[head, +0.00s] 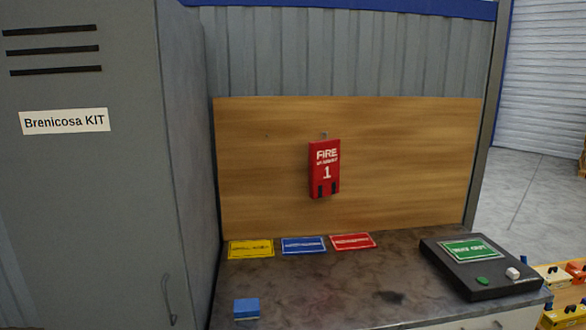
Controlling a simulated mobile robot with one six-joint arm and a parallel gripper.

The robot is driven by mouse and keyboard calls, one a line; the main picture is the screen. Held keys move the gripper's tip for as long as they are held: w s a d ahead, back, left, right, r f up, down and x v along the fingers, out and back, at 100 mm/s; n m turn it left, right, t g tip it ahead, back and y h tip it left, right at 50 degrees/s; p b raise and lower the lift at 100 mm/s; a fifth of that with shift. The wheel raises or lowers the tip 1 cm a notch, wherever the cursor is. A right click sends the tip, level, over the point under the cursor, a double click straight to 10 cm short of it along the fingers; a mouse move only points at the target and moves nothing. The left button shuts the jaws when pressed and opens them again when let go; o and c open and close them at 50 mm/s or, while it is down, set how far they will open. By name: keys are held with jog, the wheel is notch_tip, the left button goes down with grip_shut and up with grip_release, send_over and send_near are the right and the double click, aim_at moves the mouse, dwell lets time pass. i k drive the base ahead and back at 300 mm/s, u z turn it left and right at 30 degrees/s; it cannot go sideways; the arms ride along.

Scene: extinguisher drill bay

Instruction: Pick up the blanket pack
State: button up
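The blanket pack (325,168) is a red upright box marked "FIRE" and "1", with two dark tabs at its lower edge. It hangs on a wooden board (420,150) behind the counter, near the board's middle. A small fixing shows just above its top. My gripper is not in view in the head view, and nothing touches the pack.
A grey locker (80,200) stands close at left. On the dark counter (330,285) lie yellow (251,249), blue (303,245) and red (353,241) cards, a blue block (246,308), and a black box (481,267) with a green sign. The counter's middle is clear.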

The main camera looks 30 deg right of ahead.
aim_at(324, 155)
jog(key=u, duration=0.6)
jog(key=i, duration=0.9)
jog(key=u, duration=0.45)
